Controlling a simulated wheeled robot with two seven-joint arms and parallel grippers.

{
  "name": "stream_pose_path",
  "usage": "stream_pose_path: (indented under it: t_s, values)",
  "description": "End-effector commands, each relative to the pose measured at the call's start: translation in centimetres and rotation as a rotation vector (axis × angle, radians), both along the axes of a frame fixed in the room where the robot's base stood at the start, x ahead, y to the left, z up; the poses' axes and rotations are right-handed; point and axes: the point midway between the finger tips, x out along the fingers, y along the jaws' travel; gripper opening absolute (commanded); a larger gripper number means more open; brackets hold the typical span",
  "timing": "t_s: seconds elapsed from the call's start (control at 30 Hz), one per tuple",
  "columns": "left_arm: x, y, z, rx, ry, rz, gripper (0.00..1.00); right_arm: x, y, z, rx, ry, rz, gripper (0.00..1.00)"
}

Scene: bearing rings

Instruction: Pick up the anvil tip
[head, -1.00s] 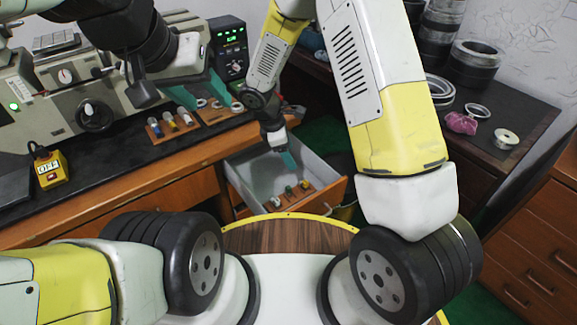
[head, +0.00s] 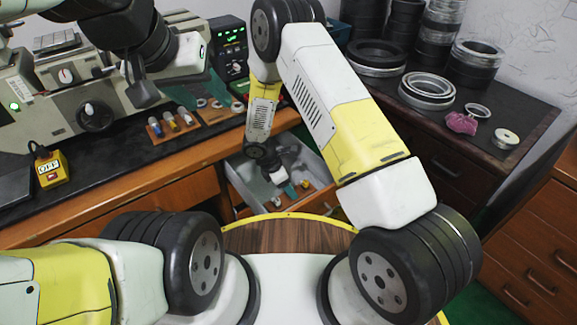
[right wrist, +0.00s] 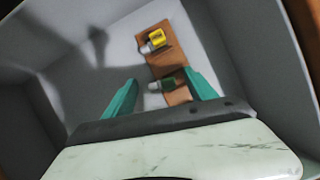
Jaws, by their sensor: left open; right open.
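I cannot tell which piece is the anvil tip. Two small metal tips lie on a wooden holder (right wrist: 182,62) in the open drawer: one with a yellow band (right wrist: 155,40), one with a green band (right wrist: 166,85). My right gripper (right wrist: 161,92) is open above the drawer, with the green-banded tip showing between its teal fingers in the right wrist view. In the head view the right gripper (head: 289,189) hides part of the holder; the yellow-banded tip (head: 305,184) shows beside it. My left gripper (head: 197,94) is open and empty over the bench.
The drawer (head: 240,180) has grey walls close around the right gripper. A holder with several tips (head: 170,124) and a board with rings (head: 213,108) stand on the bench. Bearing rings (head: 427,90) and a pink cloth (head: 461,123) lie on the dark table at right.

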Motion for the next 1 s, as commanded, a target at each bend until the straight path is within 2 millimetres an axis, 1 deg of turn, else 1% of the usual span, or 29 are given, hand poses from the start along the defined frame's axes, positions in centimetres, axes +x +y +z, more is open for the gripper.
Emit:
stream_pose_path:
  t_s: [0.2,0.27,0.3,0.37,0.4,0.47,0.53,0.73,0.8,0.87,0.97,1.0]
  values:
    - [0.0,0.0,0.0,0.000,0.000,0.000,0.50,0.0,-0.1,-0.1,0.000,0.000,-0.001,0.65]
    - [0.0,0.0,0.0,0.000,0.000,0.000,0.50,0.0,0.0,-0.1,0.000,0.000,-0.001,0.54]
    - [0.0,0.0,0.0,0.000,0.000,0.000,0.50,0.0,0.0,-0.1,0.000,0.000,-0.001,0.46]
    - [0.0,0.0,0.0,0.000,0.000,0.000,0.50,0.0,0.0,-0.1,0.000,0.000,-0.001,0.34]
    - [0.0,0.0,0.0,0.000,0.000,0.000,0.50,0.0,0.0,-0.1,0.000,0.000,-0.001,0.26]
    - [0.0,0.0,0.0,0.000,0.000,0.000,0.50,0.0,0.0,-0.1,0.000,0.000,-0.001,0.14]
    - [0.0,0.0,0.0,0.000,0.000,0.000,0.50,0.0,0.0,-0.1,0.000,0.000,-0.001,0.01]
    - [0.0,0.0,0.0,0.000,0.000,0.000,0.50,0.0,0.0,0.0,0.000,-0.001,-0.002,0.00]
    - [0.0,0.0,0.0,0.000,0.000,0.000,0.50,0.1,0.0,0.3,0.001,-0.002,-0.001,0.00]
    - [0.0,0.0,0.0,0.000,0.000,0.000,0.50,0.1,0.0,0.8,0.001,-0.003,-0.002,0.00]
    - [0.0,0.0,0.0,0.000,0.000,0.000,0.50,0.1,0.0,2.5,0.002,-0.003,-0.003,0.00]
    - [0.0,0.0,0.0,0.000,0.000,0.000,0.50,0.1,0.0,3.3,0.003,-0.004,-0.003,0.00]
